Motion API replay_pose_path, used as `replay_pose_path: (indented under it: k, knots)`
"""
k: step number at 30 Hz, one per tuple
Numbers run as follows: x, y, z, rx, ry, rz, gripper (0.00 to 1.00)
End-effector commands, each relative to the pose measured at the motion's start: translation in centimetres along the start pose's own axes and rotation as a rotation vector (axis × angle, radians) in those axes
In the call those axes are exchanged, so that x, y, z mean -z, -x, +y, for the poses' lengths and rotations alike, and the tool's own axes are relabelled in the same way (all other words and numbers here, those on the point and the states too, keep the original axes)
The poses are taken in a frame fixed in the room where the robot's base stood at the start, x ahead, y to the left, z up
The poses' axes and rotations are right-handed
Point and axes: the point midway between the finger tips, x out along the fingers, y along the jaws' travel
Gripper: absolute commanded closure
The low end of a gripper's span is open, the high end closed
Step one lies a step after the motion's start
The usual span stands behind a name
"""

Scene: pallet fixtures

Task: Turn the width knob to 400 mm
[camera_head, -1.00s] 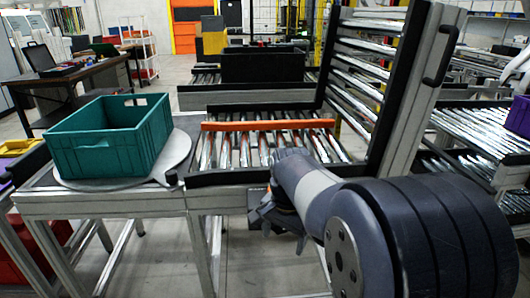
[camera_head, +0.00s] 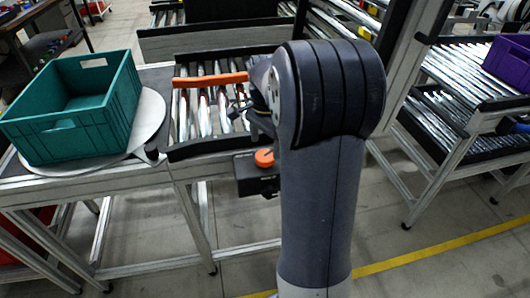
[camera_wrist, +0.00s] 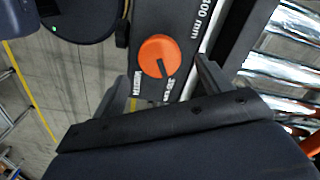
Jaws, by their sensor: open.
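The orange round width knob (camera_head: 264,157) sits on a black box (camera_head: 252,180) at the front of the conveyor table. In the wrist view the knob (camera_wrist: 158,56) lies on a dark panel (camera_wrist: 166,16) with white lettering, partly cut off and hard to read. Its short black pointer mark aims down the picture, slightly right, near a partly hidden label. My gripper (camera_wrist: 162,82) is open, with one finger low left of the knob and one to its right. It appears empty. In the head view its fingers (camera_head: 258,118) are partly hidden by my arm.
A teal crate (camera_head: 66,144) stands on a round grey turntable (camera_head: 150,118) at left. An orange bar (camera_head: 210,79) lies across the rollers behind the box. A roller rack (camera_head: 435,105) and purple crate (camera_head: 510,58) are at right. Open floor lies in front.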

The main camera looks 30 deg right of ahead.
Motion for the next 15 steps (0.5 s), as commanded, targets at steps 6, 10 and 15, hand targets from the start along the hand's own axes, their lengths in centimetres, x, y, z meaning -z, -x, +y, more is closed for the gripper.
replay_pose_path:
  k: [6, 10, 15]
  knots:
    - [0.0, -3.4, 0.0, -0.002, 0.001, -0.001, 0.27]
    - [0.0, -4.2, 0.0, 0.0, 0.001, 0.0, 0.27]
    - [0.0, -4.5, 0.0, 0.001, 0.001, 0.0, 0.27]
